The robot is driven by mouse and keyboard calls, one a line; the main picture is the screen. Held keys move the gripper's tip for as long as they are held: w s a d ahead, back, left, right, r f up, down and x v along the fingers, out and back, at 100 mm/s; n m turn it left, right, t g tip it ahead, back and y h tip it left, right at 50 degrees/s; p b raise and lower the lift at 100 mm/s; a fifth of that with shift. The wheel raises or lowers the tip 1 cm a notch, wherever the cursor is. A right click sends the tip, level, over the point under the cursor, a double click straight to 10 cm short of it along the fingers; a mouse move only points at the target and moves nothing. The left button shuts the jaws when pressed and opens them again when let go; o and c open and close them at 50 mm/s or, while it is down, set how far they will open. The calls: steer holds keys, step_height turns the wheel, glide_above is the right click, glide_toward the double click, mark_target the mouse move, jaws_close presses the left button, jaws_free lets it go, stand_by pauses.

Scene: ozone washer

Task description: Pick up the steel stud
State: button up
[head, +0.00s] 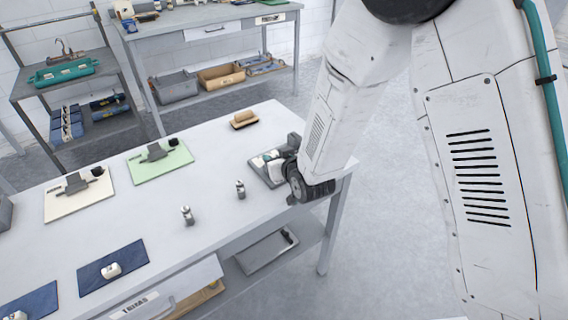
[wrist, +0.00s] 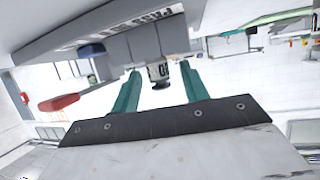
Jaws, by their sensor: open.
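Two small upright metallic pieces stand on the grey table (head: 140,225) in the head view: a nearer one (head: 187,215) and a farther one (head: 240,189). I cannot tell for sure which piece is the steel stud.
A green mat (head: 160,160) and a cream mat (head: 78,196) hold dark fixtures. Blue mats (head: 112,266) hold white pieces. A wooden-handled brush or block (head: 243,120) lies near the back edge. Shelving (head: 62,75) and another bench (head: 215,30) stand behind.

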jaws_close()
steer(key=shift+r, duration=0.1)
